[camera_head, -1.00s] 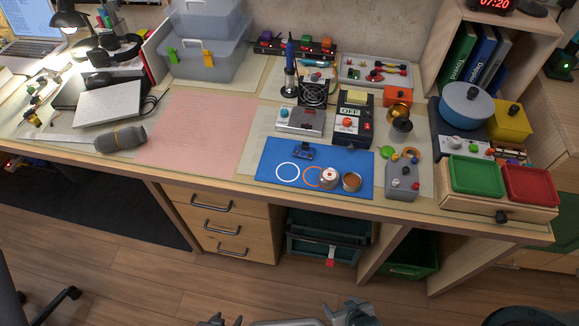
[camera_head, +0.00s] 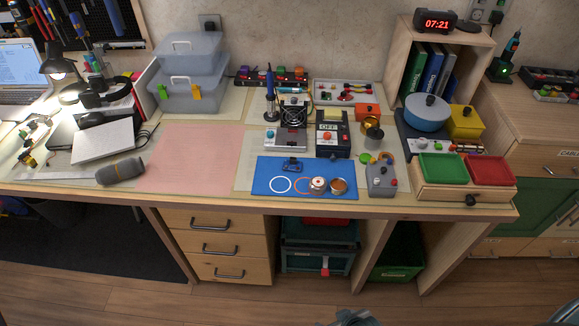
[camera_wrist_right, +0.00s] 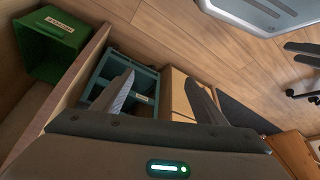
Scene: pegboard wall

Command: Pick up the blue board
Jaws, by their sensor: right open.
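A small dark-blue circuit board (camera_head: 291,164) lies near the back edge of a flat blue mat (camera_head: 261,187) on the desk. My right gripper shows in its wrist view (camera_wrist_right: 160,95) with its two fingers apart and nothing between them. It points down at the floor and the space under the desk, well away from the board. Only a grey piece of it (camera_head: 354,318) shows at the bottom edge of the head view. My left gripper is not in view.
On the mat are a white ring (camera_head: 280,184), an orange ring, a solder spool (camera_head: 318,184) and a copper-coloured tin (camera_head: 338,186). A grey box with knobs (camera_head: 381,179) stands at right. The pink mat (camera_head: 195,158) at left is bare.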

